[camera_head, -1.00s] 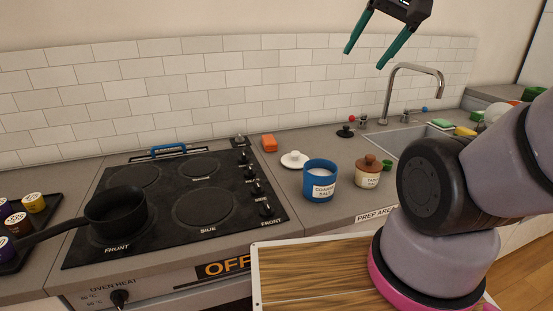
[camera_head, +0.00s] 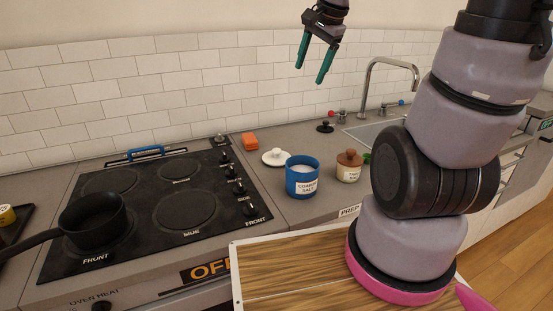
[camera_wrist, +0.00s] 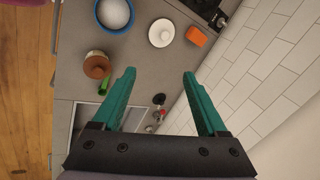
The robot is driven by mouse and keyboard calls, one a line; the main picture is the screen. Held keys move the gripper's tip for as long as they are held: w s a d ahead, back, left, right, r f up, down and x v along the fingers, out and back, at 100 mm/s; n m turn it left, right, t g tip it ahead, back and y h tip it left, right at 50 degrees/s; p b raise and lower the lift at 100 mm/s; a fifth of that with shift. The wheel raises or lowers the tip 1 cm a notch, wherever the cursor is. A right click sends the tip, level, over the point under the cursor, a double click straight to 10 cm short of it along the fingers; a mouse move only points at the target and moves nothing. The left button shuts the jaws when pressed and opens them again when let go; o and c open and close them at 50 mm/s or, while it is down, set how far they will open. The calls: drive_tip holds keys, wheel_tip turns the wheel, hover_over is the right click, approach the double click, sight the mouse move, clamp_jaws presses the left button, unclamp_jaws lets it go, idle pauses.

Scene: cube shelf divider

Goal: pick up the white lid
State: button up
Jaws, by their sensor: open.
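The white lid (camera_head: 275,157) is a small round disc with a knob. It lies on the grey counter between the stove and the blue coarse salt pot (camera_head: 302,178). It also shows in the wrist view (camera_wrist: 161,33), near the top, beyond my fingertips. My gripper (camera_head: 309,73) has two green fingers, spread apart with nothing between them. It hangs high above the counter in front of the tiled wall, up and to the right of the lid. In the wrist view my gripper (camera_wrist: 158,75) points towards the counter.
An orange block (camera_head: 250,139) lies close behind the lid. A brown-topped jar (camera_head: 349,166) stands right of the blue pot. A sink (camera_head: 372,131) with a tall faucet (camera_head: 394,65) is farther right. The stove (camera_head: 165,195) holds a black pan (camera_head: 93,220) at left.

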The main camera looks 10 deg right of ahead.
drive_tip(key=w+f+m+g+y, duration=0.1)
drive_tip(key=w+f+m+g, duration=0.1)
drive_tip(key=w+f+m, duration=0.6)
drive_tip(key=m+g+y, duration=0.1)
drive_tip(key=m, duration=0.2)
approach(278, 150)
drive_tip(key=shift+m, duration=0.3)
drive_tip(key=x, duration=0.9)
drive_tip(key=shift+w+d, duration=0.1)
drive_tip(key=shift+r+y, duration=0.1)
drive_tip(key=shift+y, duration=0.2)
clamp_jaws()
